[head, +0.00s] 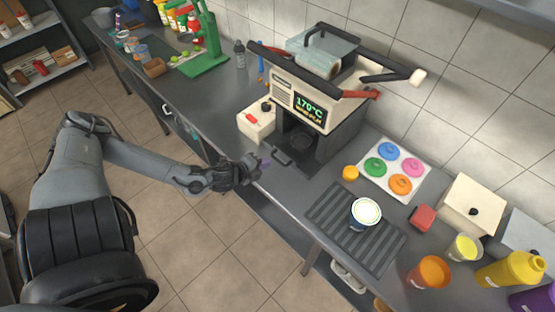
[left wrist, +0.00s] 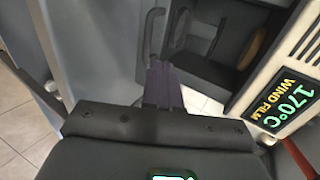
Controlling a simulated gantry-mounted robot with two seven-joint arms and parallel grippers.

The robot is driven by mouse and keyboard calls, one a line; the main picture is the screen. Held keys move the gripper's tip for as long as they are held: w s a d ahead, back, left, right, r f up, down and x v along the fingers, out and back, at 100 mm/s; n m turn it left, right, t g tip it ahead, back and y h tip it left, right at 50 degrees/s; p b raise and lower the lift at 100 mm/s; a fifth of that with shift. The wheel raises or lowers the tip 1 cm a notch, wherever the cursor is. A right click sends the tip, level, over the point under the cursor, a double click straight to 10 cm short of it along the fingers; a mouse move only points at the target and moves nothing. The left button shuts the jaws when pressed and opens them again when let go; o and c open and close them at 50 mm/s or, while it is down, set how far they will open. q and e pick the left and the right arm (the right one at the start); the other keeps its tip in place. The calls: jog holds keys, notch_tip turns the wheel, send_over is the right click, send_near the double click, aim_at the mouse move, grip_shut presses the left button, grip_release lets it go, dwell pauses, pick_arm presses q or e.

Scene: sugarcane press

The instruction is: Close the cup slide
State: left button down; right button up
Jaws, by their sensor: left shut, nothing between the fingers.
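The sealing machine (head: 312,100) is cream and black with a lit display reading 170°C. Its dark cup slide (head: 292,162) juts from the opening at its base, with a looped handle (head: 281,157) at the front. In the left wrist view the handle (left wrist: 149,32) stands just beyond my fingertips, and the dark slide (left wrist: 198,45) lies behind it. My left gripper (head: 262,165) is shut and empty, close in front of the handle; I cannot tell whether it touches. It also shows in the left wrist view (left wrist: 161,75). My right gripper is out of view.
A blue and white cup (head: 366,212) stands on a ribbed mat (head: 335,215) to the right. A cream box with a red switch (head: 256,121) sits left of the machine. The counter's front edge runs beneath my left gripper. Colored lids (head: 388,150) lie behind the mat.

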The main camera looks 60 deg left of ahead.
aim_at(285, 156)
pick_arm(q)
jog(key=b+x, duration=0.2)
jog(key=x, duration=0.6)
jog(key=shift+f+b, duration=0.1)
jog(key=shift+b, duration=0.2)
jog(key=shift+w+a+f, duration=0.15)
jog(key=shift+w+f, duration=0.2)
jog(key=shift+w, duration=0.15)
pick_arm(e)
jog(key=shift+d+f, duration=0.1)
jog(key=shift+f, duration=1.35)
